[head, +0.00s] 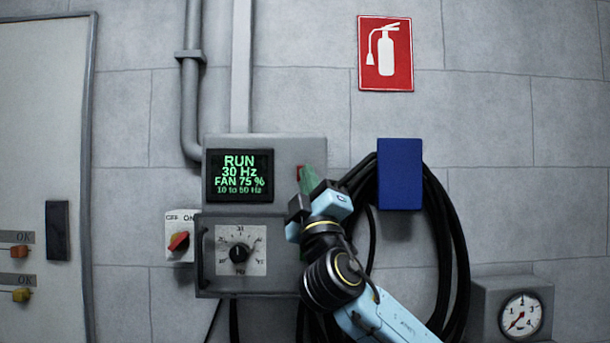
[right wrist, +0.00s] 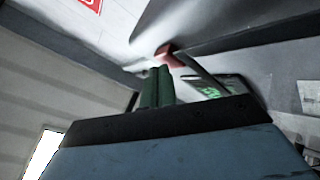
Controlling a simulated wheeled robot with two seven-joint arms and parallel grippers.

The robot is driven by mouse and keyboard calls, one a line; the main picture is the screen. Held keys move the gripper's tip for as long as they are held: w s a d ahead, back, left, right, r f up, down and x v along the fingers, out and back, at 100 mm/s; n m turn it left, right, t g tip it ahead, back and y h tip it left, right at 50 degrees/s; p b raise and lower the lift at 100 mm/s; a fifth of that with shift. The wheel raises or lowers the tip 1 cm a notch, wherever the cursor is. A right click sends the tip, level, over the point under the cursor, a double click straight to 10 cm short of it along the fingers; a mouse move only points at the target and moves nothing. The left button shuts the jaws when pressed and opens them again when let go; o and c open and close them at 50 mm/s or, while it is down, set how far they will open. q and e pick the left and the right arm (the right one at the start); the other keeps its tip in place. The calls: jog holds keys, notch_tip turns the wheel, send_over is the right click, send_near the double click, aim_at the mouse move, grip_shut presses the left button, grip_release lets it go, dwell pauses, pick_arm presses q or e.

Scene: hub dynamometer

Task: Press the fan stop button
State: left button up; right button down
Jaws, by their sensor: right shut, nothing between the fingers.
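A red button (head: 300,172) sits on the grey control box, to the right of its display, and is partly hidden by my right gripper. It also shows as a red block in the right wrist view (right wrist: 166,51), just beyond the fingertips. My right gripper (head: 310,178) has green fingers, shut together with nothing between them, right beside the button. I cannot tell whether the tips touch it. The display (head: 239,175) reads RUN, 30 Hz, FAN 75 %, 10 to 50 Hz. My left gripper is in neither view.
Below the display is a panel with a black dial (head: 239,254). Black hose loops (head: 450,230) hang from a blue holder (head: 399,174) at the right. A gauge (head: 521,314) is at the lower right.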

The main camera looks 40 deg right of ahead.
jog(key=shift+f, duration=0.25)
jog(key=shift+s+a, duration=1.85)
jog(key=shift+s, duration=0.25)
